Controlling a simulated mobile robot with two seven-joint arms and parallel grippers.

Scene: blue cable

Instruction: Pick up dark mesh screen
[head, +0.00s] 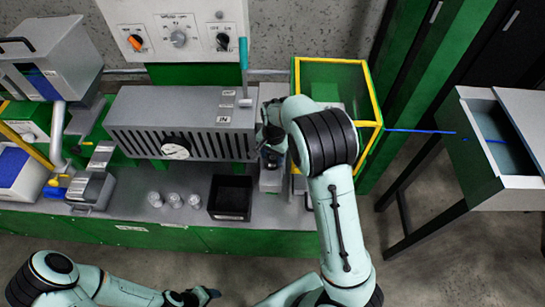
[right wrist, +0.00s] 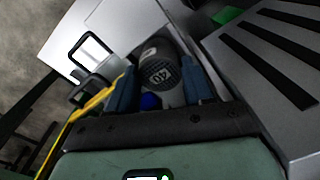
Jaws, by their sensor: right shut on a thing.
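The dark mesh screen (right wrist: 160,75) is a dark grey rounded piece with a meshed face and the number 40 on it. It sits between the two blue-grey fingers of my right gripper (right wrist: 163,88) in the right wrist view, and the gripper is shut on it. In the head view my right gripper (head: 271,148) is at the right end of the grey slotted machine, and the screen is largely hidden there. I cannot tell whether the screen touches its support. My left gripper (head: 197,297) is low at the bottom edge, away from the bench; its jaw state is unclear.
The grey slotted machine (head: 185,115) stands left of my right gripper. A black bin (head: 230,197) and several clear cups (head: 175,200) are on the bench front. A yellow-edged green frame (head: 372,100) is close on the right. A blue cable (head: 420,131) runs toward an open drawer (head: 515,130).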

